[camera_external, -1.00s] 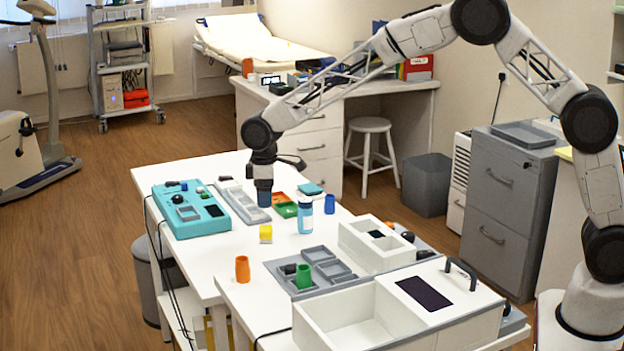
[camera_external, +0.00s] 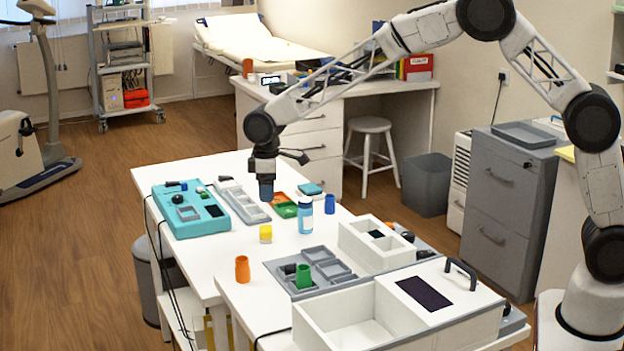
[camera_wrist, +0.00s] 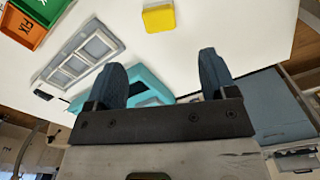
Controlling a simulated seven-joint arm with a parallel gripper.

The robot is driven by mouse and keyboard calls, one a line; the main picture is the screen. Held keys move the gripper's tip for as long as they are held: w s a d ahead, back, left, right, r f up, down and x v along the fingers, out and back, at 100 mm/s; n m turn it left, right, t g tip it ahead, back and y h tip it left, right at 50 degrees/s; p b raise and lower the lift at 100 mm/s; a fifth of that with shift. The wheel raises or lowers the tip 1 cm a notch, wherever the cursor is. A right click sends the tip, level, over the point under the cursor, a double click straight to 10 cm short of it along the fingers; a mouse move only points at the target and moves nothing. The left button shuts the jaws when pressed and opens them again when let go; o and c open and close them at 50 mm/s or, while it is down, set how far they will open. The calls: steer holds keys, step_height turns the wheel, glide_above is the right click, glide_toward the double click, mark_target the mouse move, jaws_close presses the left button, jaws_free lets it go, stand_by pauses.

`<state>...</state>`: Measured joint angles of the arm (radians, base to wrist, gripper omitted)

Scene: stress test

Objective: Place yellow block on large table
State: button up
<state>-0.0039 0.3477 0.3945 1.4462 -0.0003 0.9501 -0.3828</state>
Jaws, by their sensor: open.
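The yellow block (camera_external: 265,234) stands on the white table (camera_external: 215,258), in front of a white-and-blue bottle. It also shows at the top of the wrist view (camera_wrist: 159,17), beyond my fingertips. My gripper (camera_external: 266,196) is above the table, behind and above the block in the external view. In the wrist view my gripper (camera_wrist: 165,75) has its two dark fingers apart, with nothing between them.
The bottle (camera_external: 305,216) and a blue cup (camera_external: 330,204) stand right of the block. A teal box (camera_external: 192,222) is left, a grey tray (camera_external: 242,203) behind. An orange cup (camera_external: 242,268) and a white box (camera_external: 345,310) are nearer. Bare tabletop surrounds the block.

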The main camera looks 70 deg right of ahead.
steer(key=s+r+m, duration=0.1)
steer(key=s+r, duration=0.5)
steer(key=s, duration=0.4)
steer(key=s+r+t, duration=0.1)
steer(key=s+r, duration=0.6)
steer(key=s, duration=0.2)
steer(key=s+r+m, duration=0.1)
steer(key=s+r, duration=0.5)
steer(key=s, duration=0.4)
steer(key=s+f+m+t, duration=0.1)
steer(key=s+m, duration=0.1)
steer(key=s, duration=3.1)
steer(key=shift+d+m+t, duration=0.3)
steer(key=shift+d, duration=0.1)
steer(key=shift+s, duration=0.1)
